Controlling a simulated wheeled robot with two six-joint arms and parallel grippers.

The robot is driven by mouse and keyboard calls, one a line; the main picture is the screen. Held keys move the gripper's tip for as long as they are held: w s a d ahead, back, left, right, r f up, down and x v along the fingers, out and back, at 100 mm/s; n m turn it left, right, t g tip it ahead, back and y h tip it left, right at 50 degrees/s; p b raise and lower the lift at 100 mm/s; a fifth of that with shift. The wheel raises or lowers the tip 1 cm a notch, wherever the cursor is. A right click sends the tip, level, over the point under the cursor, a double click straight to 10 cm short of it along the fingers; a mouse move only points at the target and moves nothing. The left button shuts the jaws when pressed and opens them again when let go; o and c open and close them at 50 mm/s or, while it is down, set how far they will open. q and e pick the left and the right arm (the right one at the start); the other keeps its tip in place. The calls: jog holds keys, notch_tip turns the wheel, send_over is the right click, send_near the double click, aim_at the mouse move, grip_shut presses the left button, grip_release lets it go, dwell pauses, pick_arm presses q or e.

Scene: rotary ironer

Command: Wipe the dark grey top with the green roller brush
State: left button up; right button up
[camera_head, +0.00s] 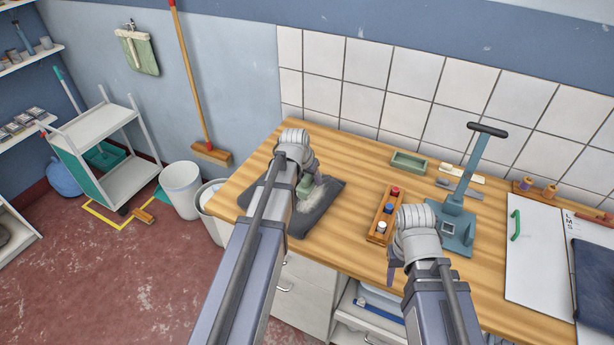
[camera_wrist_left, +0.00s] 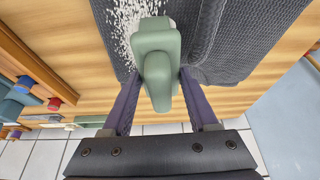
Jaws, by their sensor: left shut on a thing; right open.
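The dark grey top (camera_head: 322,216) lies flat and folded on the wooden table, left of its middle. White fluff (camera_head: 310,204) covers a patch of it, also seen in the left wrist view (camera_wrist_left: 128,28). My left gripper (camera_head: 304,184) is shut on the green roller brush (camera_wrist_left: 157,55) and holds it over the top, beside the fluff. Whether the brush touches the cloth I cannot tell. My arm hides part of the brush and top in the head view. My right gripper (camera_head: 396,262) is open and empty near the table's front edge.
A wooden tray with coloured spools (camera_head: 383,215), a grey-blue upright stand (camera_head: 470,190) and a green tray (camera_head: 408,162) stand right of the top. A white board (camera_head: 535,250) lies at the far right. Bare wood (camera_head: 345,165) lies behind the top.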

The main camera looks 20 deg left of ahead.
aim_at(312, 186)
pick_arm(q)
jog(key=shift+s+d+f, duration=0.1)
jog(key=shift+s+d, duration=0.1)
jog(key=shift+d, duration=0.5)
jog(key=shift+s+d, duration=0.15)
jog(key=shift+d, duration=0.5)
jog(key=shift+s+d, duration=0.2)
jog(key=shift+d, duration=1.45)
jog(key=shift+s+a, duration=0.2)
jog(key=shift+s, duration=0.95)
jog(key=shift+a, duration=0.1)
jog(key=shift+w+a, duration=0.25)
jog(key=shift+a, duration=0.6)
jog(key=shift+w+a, duration=0.2)
jog(key=shift+a, duration=0.65)
jog(key=shift+a, duration=0.1)
